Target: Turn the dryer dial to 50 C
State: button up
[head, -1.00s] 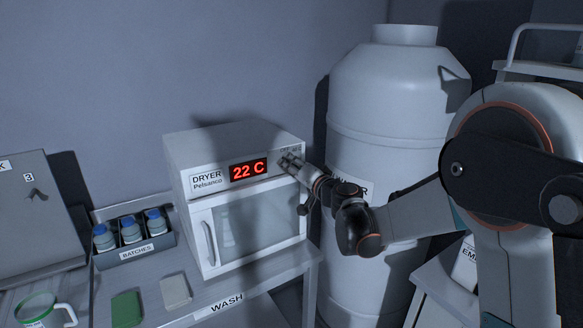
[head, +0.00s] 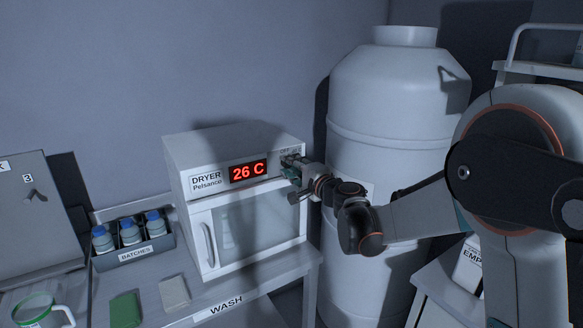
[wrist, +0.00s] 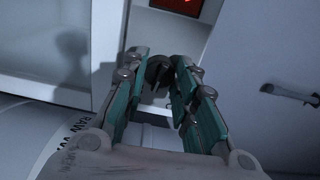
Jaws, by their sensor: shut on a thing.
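The white dryer (head: 205,150) stands on the wash bench, and its red display (head: 248,172) reads 26 C. My gripper (head: 293,167) is at the upper right of the dryer's front, beside the display. In the wrist view my gripper (wrist: 161,75) has its two green-padded fingers shut on the dark dial (wrist: 158,72). The dial is mostly hidden by the fingers in the head view. Part of the OFF marking shows just above it.
A large white tank (head: 385,110) stands close to the right of the dryer. A batches rack (head: 135,252) with blue-capped bottles stands to its left.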

dwell(0.3)
jog(key=o, duration=1.1)
jog(key=v, duration=1.2)
